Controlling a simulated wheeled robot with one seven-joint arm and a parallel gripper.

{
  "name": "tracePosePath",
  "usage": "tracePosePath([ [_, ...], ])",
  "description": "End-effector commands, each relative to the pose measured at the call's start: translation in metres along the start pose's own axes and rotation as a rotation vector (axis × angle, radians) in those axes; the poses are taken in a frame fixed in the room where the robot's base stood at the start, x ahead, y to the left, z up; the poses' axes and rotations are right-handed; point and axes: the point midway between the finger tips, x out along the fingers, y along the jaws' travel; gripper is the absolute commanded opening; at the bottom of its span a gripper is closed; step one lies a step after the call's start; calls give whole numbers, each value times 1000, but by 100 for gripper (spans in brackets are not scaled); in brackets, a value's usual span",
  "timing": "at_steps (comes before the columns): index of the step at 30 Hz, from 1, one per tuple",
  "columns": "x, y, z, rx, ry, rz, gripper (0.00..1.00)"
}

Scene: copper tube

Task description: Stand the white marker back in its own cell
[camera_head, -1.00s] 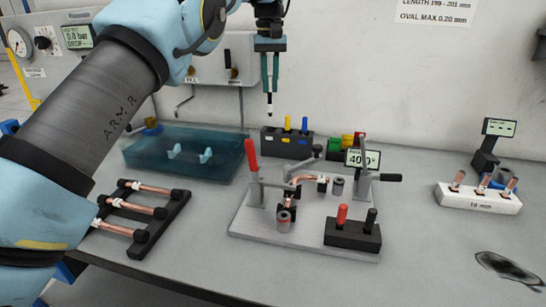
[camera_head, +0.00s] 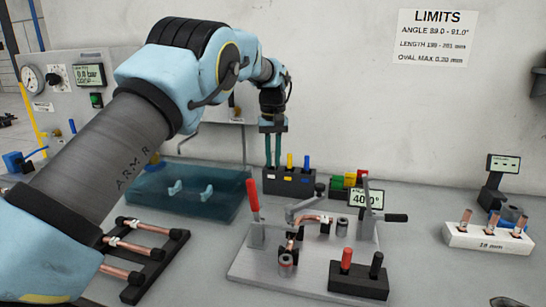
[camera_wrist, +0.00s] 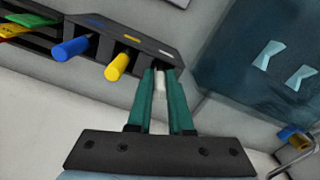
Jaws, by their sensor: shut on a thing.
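My gripper (camera_head: 272,163), with two green fingers, points down at the left end of the black marker holder (camera_head: 290,184). In the wrist view my gripper (camera_wrist: 160,72) is shut on the white marker (camera_wrist: 160,88), which shows between the fingers. The marker's far end meets the end cell of the holder (camera_wrist: 150,43), beside a white label strip. Whether it rests on the cell floor is hidden. The yellow marker (camera_wrist: 117,67) and the blue marker (camera_wrist: 72,48) stand in the other cells.
A blue translucent tray (camera_head: 190,192) lies left of the holder. The bending fixture (camera_head: 300,265) with a red-handled lever (camera_head: 252,197) is in front. A tube rack (camera_head: 140,250) is at front left.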

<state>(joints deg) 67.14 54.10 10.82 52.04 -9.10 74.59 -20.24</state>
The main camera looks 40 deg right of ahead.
Motion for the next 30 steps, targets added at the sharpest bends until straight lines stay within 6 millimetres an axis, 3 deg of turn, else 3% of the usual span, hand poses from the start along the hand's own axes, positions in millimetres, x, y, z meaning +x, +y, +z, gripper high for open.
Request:
tracePosePath([
  [8, 3, 0, 0, 0, 0, 0, 0],
  [9, 2, 0, 0, 0, 1, 0, 22],
  [16, 2, 0, 0, 0, 0, 0, 48],
  [25, 0, 0, 0, 0, 1, 0, 48],
  [30, -19, 0, -1, 1, 5, 2, 48],
])
